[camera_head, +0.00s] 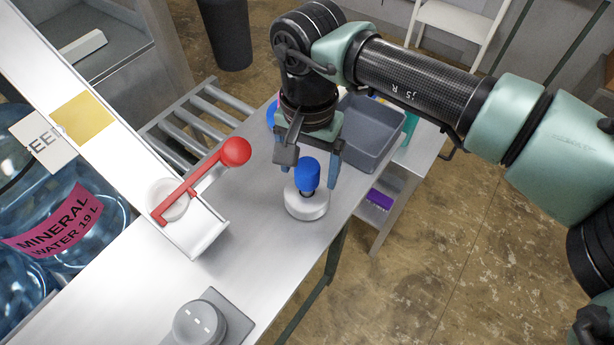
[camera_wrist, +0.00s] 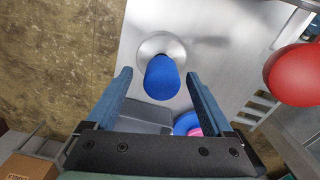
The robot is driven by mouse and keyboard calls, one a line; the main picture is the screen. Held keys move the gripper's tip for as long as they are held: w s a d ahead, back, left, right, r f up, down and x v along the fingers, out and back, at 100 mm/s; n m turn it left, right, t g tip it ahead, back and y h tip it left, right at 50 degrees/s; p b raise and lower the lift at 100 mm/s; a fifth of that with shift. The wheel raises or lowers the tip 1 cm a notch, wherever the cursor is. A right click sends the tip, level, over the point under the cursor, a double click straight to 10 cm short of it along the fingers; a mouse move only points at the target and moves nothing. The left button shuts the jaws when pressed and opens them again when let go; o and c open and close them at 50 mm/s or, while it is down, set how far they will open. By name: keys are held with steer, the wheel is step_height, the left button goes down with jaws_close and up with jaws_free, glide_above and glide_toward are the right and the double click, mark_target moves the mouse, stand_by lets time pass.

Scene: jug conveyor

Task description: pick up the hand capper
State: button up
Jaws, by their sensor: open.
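The hand capper (camera_head: 307,205) stands upright on the metal table, with a blue grip on top and a pale round base. My gripper (camera_head: 309,166) is open and points down just above it, with the blue grip between or close to the fingertips. In the wrist view the capper's blue grip (camera_wrist: 162,78) appears between the tips of my open gripper (camera_wrist: 158,76), with gaps on both sides. Its round silver base shows beyond the grip. I cannot tell how far the fingertips reach down along the grip.
A red lever with a ball end (camera_head: 235,152) rises left of the capper, at the end of the white rail. A grey tray (camera_head: 372,130) lies behind my gripper. A grey device with a round knob (camera_head: 198,325) sits at the front. Large water jugs (camera_head: 90,205) stand left.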

step_height(320, 180, down, 3)
steer(key=shift+a+f+p, duration=0.15)
steer(key=shift+p, duration=0.65)
steer(key=shift+f, duration=0.45)
steer(key=shift+r, duration=0.1)
jaws_close()
